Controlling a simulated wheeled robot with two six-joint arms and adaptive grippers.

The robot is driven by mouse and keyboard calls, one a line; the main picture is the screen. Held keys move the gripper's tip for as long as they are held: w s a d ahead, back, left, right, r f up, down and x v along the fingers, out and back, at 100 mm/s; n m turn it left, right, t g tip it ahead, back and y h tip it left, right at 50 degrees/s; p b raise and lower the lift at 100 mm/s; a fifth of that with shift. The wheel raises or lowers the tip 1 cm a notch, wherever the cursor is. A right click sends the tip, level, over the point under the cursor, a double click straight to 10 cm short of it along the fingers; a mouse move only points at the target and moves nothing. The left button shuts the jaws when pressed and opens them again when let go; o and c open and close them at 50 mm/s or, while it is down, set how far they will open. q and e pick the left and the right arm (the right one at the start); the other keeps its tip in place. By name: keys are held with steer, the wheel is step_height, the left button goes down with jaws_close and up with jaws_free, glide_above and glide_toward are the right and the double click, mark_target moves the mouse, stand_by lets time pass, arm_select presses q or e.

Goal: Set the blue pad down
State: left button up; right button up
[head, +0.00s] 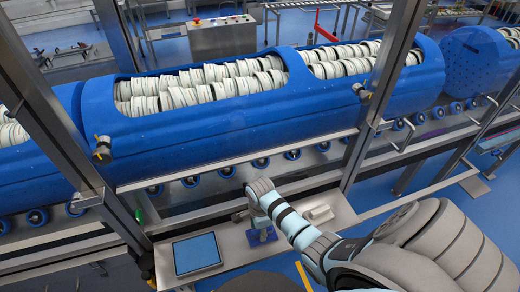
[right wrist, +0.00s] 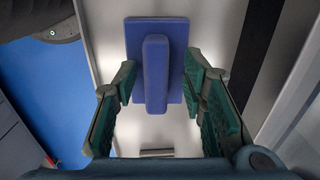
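The blue pad (head: 262,236) lies on the grey metal shelf below my right gripper in the head view, partly covered by the gripper. In the right wrist view, the blue pad (right wrist: 133,42) is a flat plate with a raised blue bar handle along its middle. My right gripper (head: 258,222) is open above it. In the right wrist view my right gripper (right wrist: 160,88) has its green-lined fingers on both sides of the handle, with a visible gap on each side. The pad looks flat on the shelf. My left gripper is not in view.
A tablet-like panel (head: 197,253) lies on the shelf (head: 235,250) to the left. A pale block (head: 320,213) sits to the right. Behind stand large blue tubs (head: 200,128) of white parts on a roller conveyor, with upright metal posts (head: 385,85) in front.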

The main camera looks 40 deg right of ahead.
steer(key=shift+r, duration=0.1)
step_height(320, 180, up, 12)
steer(key=p, duration=0.4)
steer(key=shift+s, duration=0.1)
